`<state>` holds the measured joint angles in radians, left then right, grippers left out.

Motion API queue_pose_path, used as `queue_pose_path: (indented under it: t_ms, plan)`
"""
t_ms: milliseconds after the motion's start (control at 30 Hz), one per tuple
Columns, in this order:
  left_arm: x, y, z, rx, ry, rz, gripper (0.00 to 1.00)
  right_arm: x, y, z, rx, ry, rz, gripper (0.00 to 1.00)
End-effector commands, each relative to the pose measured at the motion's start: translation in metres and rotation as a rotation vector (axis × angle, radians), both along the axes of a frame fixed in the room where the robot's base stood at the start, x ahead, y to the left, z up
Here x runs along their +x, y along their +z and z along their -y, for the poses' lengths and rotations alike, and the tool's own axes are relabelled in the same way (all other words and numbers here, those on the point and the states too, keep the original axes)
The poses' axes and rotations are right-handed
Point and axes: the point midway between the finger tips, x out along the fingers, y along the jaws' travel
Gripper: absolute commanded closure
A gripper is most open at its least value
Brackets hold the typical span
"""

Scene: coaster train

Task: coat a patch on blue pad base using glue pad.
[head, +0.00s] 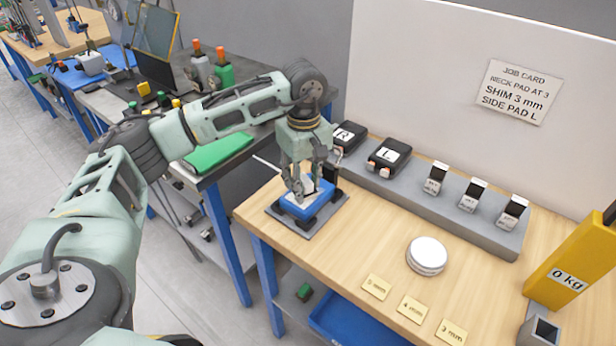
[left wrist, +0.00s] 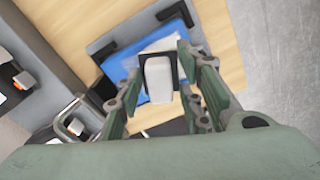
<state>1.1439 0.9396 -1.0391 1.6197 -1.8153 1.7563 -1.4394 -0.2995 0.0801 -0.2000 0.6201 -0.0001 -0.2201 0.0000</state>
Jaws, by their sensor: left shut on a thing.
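The blue pad base (head: 296,209) lies on a dark grey plate (head: 335,211) near the left corner of the wooden table. A whitish area on its top shows in the left wrist view (left wrist: 165,45). My left gripper (head: 305,187) points down over the base and is shut on a pale block with a dark underside, which looks like the glue pad (left wrist: 158,82). The fingers hide much of the block in the head view. The block is over or on the base; I cannot tell whether it touches. My right gripper is not in view.
Black blocks marked R (head: 349,136) and L (head: 389,155) and several small labelled blocks stand on a grey rack (head: 410,191) behind. A white round stack (head: 427,256), thickness cards (head: 411,309) and a yellow 0 kg stand (head: 572,262) are to the right. The table middle is mostly clear.

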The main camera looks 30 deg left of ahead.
Motion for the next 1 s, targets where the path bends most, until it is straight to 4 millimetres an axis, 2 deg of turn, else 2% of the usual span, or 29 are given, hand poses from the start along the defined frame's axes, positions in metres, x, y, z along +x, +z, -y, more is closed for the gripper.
queue_pose_path:
  t_ms: [267, 800, 1000]
  plan:
    - [0.0, 0.003, 0.0, 0.0, -0.001, -0.001, 0.86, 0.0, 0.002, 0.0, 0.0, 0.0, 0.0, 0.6]
    - [0.0, 0.055, 0.0, 0.0, -0.001, -0.001, 0.86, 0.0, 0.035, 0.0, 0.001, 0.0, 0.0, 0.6]
    - [0.0, 0.06, 0.0, 0.0, -0.001, -0.002, 0.86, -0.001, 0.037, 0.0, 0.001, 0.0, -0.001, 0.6]
